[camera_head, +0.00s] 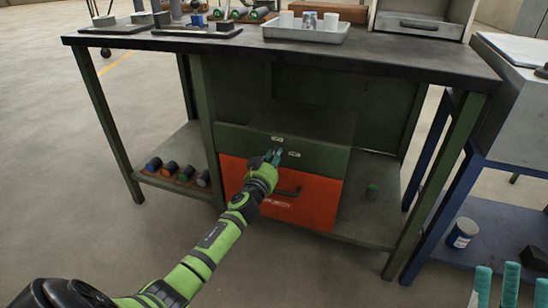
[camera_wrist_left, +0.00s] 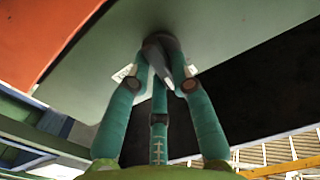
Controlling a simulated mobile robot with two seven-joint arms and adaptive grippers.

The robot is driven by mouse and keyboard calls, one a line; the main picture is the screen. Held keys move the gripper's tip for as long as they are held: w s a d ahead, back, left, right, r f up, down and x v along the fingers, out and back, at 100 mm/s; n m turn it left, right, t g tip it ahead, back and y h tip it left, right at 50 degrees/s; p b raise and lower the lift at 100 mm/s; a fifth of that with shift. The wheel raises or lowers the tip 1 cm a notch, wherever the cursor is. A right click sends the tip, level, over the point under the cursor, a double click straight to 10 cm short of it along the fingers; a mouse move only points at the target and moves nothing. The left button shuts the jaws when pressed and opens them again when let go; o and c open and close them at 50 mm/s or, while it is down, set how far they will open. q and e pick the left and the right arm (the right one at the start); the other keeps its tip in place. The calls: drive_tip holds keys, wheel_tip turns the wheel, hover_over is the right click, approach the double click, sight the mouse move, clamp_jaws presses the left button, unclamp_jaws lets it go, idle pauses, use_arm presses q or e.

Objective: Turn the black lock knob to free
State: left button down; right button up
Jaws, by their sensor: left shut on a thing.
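My left gripper (camera_head: 273,157) reaches the green panel (camera_head: 325,157) above the orange-red drawer front (camera_head: 318,206) under the workbench. In the left wrist view its teal fingers (camera_wrist_left: 160,75) are closed around the dark lock knob (camera_wrist_left: 157,56) on the panel. The knob's long grip slants between the fingertips; its base is partly hidden. In the head view the gripper hides the knob, and two small white labels (camera_head: 294,154) show beside it. I cannot read them. My right gripper (camera_head: 511,280) is at the bottom right edge, its teal fingers apart and empty.
The drawer has a dark handle (camera_head: 288,191) just below my gripper. Several coloured cylinders (camera_head: 170,169) lie on the lower shelf at left. A white tray (camera_head: 305,33) stands on the benchtop.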

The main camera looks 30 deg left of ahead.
use_arm(q)
drive_tip(key=shift+f+m, duration=0.15)
drive_tip(key=shift+m, duration=2.5)
drive_tip(key=shift+f+m, duration=0.2)
drive_tip(key=shift+m, duration=2.5)
drive_tip(key=shift+f+m, duration=0.15)
drive_tip(key=shift+m, duration=2.8)
drive_tip(key=c, duration=1.1)
unclamp_jaws()
drive_tip(key=shift+s, duration=0.1)
drive_tip(key=v, duration=1.2)
